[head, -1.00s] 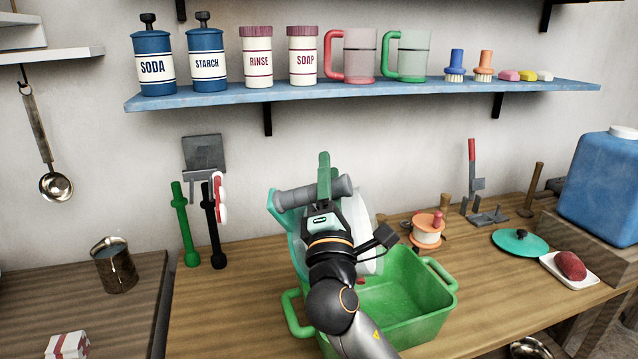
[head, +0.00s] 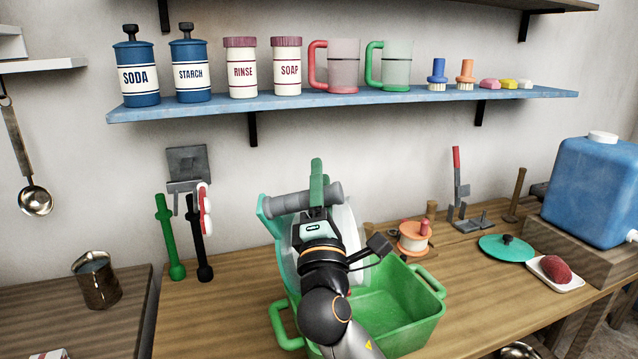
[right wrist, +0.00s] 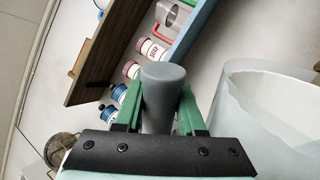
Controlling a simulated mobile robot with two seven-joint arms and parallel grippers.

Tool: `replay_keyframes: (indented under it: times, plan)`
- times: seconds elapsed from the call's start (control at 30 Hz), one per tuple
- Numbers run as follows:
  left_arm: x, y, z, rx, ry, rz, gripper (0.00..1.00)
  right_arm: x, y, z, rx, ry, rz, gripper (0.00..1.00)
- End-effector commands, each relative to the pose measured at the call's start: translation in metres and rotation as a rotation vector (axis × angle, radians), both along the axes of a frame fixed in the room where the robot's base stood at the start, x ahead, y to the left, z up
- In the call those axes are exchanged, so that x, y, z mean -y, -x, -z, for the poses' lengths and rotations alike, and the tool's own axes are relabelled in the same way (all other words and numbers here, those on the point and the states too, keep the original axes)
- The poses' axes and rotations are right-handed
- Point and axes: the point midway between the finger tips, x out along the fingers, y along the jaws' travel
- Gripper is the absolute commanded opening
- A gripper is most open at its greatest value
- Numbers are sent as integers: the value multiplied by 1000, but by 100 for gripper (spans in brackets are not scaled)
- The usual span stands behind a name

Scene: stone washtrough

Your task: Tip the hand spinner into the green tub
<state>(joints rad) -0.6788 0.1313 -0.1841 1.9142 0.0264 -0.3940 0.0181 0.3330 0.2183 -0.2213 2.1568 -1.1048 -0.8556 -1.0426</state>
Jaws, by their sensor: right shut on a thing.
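The hand spinner has a teal body (head: 272,227), a pale see-through drum (head: 348,222) and a grey handle bar (head: 288,203). My right gripper (head: 317,190) has its green fingers closed around the grey bar; this also shows in the right wrist view (right wrist: 160,105). The spinner looks tilted and is above the back left part of the green tub (head: 425,308). My arm hides much of the spinner and the tub's left side. The visible part of the tub's floor looks empty. The drum's contents cannot be made out. My left gripper is not in view.
Green and black upright tools (head: 170,238) stand at the left. A blue shelf (head: 340,101) with canisters runs above.

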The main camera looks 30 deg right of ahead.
Motion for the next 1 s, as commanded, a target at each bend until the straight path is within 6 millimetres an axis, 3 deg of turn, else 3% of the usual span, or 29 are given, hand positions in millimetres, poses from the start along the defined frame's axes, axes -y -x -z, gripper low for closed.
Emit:
replay_keyframes:
  times: [0.47, 1.0]
  plan:
    - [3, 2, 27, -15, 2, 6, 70, 22, 21, -5, 129, -85, -9, 0]
    - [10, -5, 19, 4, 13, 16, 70, 26, 24, -8, 144, -97, -9, 0]
